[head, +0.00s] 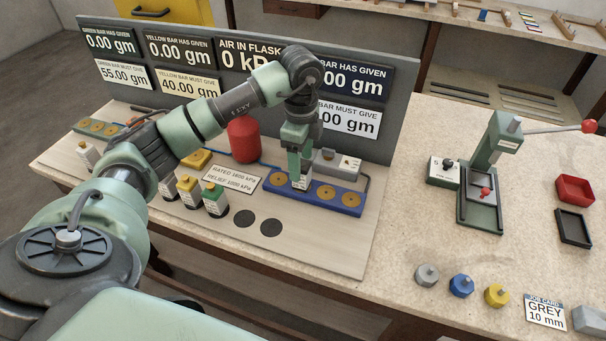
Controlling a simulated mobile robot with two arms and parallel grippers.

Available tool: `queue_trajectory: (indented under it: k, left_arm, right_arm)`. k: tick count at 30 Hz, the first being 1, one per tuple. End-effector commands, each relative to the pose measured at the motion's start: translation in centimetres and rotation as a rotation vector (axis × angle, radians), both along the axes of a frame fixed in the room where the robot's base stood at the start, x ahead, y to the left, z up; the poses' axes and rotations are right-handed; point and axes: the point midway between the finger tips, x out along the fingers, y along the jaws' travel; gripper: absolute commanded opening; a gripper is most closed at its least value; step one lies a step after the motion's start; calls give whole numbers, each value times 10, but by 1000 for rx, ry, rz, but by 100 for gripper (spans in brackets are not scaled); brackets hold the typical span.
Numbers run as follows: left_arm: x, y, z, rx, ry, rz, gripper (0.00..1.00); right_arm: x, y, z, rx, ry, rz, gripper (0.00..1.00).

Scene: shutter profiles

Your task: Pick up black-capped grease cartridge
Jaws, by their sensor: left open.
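A yellow-capped cartridge (189,191) and a green-capped cartridge (215,201) stand on the board to the left. Another white cartridge (168,187) is partly covered by my arm. My right gripper is not in view.
A red flask (243,141) stands behind a rating plate (235,178). Two bare dark discs (258,223) lie at the board's front. A green lever press (490,170), red tray (575,190) and black tray (574,228) are at right. Grey, blue and yellow knobs line the front.

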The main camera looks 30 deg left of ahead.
Motion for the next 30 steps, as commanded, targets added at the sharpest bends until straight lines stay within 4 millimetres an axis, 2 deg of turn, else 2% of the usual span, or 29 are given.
queue_trajectory:
  k: [3, 9, 18, 24, 25, 30]
  left_arm:
    - [-1, 0, -14, 0, 5, 1, 62]
    - [1, -1, -43, -1, 3, 0, 62]
    - [1, 0, -49, -1, -1, 0, 62]
    - [1, 0, -49, -1, 0, 0, 6]
    - [1, 0, -49, -1, 0, 0, 0]
    - [1, 0, -48, -1, -2, 0, 0]
  right_arm:
    - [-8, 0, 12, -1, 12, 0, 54]
    - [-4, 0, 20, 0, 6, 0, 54]
    - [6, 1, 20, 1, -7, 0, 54]
    - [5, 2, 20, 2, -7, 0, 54]
    - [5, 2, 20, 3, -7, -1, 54]
    - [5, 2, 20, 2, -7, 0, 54]
